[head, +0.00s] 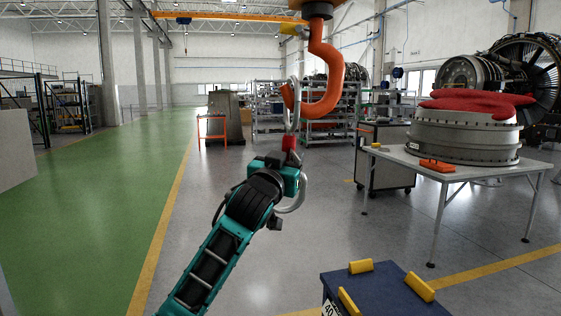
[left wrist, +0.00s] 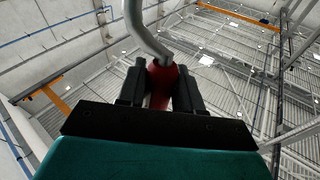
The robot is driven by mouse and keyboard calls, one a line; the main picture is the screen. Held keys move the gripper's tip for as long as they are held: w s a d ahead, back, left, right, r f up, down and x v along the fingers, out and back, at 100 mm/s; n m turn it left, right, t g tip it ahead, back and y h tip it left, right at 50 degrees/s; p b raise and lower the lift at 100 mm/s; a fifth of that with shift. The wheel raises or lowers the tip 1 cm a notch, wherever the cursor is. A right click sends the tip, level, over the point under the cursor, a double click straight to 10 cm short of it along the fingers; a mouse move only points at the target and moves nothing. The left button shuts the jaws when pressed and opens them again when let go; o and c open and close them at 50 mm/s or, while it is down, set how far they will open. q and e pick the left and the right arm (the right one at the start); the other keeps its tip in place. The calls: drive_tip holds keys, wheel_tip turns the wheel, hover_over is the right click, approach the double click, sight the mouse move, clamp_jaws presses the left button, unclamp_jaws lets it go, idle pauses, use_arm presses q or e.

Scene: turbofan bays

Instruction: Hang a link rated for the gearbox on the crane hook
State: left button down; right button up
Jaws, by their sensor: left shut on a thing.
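The orange crane hook (head: 328,85) hangs at the upper middle of the head view, its tip turned up to the left. My left gripper (head: 288,158) is just below and left of the hook. It is shut on the red part of a link (head: 289,143). A grey metal loop of the link rises beside the hook tip; I cannot tell whether it passes around the tip or only beside it. A curved grey part also shows below the gripper. In the left wrist view the red part (left wrist: 160,78) sits between the fingers. Any rating mark is not readable.
A dark blue stand (head: 385,293) with yellow blocks and a partly visible "40" label is at the bottom right. A grey table (head: 459,172) bears a large engine casing (head: 465,135) with a red cover. Shelves stand behind. The green floor lane at left is clear.

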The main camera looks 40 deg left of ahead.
use_arm(q)
drive_tip(key=f+b, duration=0.1)
drive_tip(key=w+d+f+b, duration=0.2)
drive_tip(key=f, duration=0.1)
drive_tip(key=shift+w+d, duration=0.15)
drive_tip(key=shift+w, duration=0.05)
idle(0.6)
drive_tip(key=shift+f, duration=0.2)
idle(0.5)
drive_tip(key=c, duration=0.9)
unclamp_jaws()
drive_tip(key=shift+w+f, duration=0.1)
drive_tip(key=shift+c, duration=0.2)
drive_tip(key=shift+o, duration=1.4)
drive_tip(key=b+v, duration=0.1)
drive_tip(key=v, duration=1.2)
